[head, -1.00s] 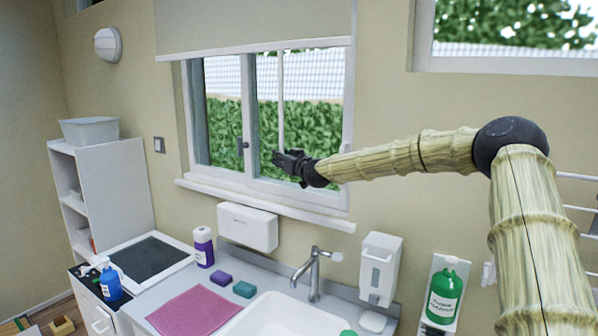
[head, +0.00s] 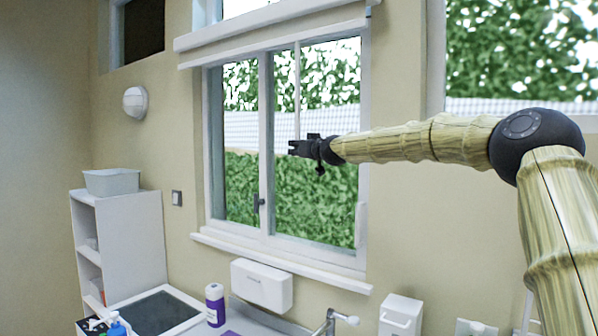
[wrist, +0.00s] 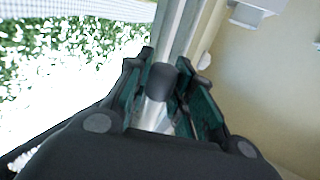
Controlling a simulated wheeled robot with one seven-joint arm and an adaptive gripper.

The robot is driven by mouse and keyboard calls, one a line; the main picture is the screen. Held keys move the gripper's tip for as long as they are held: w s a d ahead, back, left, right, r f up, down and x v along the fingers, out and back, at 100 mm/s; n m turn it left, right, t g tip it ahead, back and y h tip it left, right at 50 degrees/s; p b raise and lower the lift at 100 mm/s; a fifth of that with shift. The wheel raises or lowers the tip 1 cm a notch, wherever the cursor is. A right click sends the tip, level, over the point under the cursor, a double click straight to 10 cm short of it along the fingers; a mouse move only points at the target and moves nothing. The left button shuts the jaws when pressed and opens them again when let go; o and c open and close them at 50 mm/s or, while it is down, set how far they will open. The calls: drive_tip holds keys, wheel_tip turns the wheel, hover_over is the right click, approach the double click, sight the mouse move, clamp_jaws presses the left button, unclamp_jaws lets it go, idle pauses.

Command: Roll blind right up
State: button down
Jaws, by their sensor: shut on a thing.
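The blind is mostly rolled up in the head view. Its white bottom bar (head: 225,55) sits just below a white housing or ledge (head: 215,35), with a narrow pale strip between them. A thin white pull rod (head: 298,90) hangs from the bar down to my gripper (head: 298,147). My gripper is shut on the rod's lower end, in front of the window. In the wrist view my gripper (wrist: 162,80) has its fingers on both sides of a dark rounded rod end (wrist: 162,82). The exact contact is partly hidden by the fingers.
The window (head: 240,180) has a dark handle (head: 257,202) and a sill (head: 280,262) below. A dispenser (head: 262,285), a purple-labelled bottle (head: 215,305) and a tap (head: 328,322) stand lower down. A white shelf (head: 135,240) stands at left.

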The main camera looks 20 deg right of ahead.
sight(299, 132)
wheel_tip(299, 132, up, 6)
drive_tip(key=shift+f+p, duration=0.15)
drive_tip(key=shift+p, duration=0.25)
drive_tip(key=shift+s, duration=0.1)
drive_tip(key=c, duration=1.2)
unclamp_jaws()
drive_tip(key=shift+c, duration=0.2)
drive_tip(key=shift+f, duration=0.1)
drive_tip(key=s+d, duration=0.1)
drive_tip(key=s, duration=1)
drive_tip(key=shift+s, duration=0.35)
drive_tip(key=shift+d, duration=0.1)
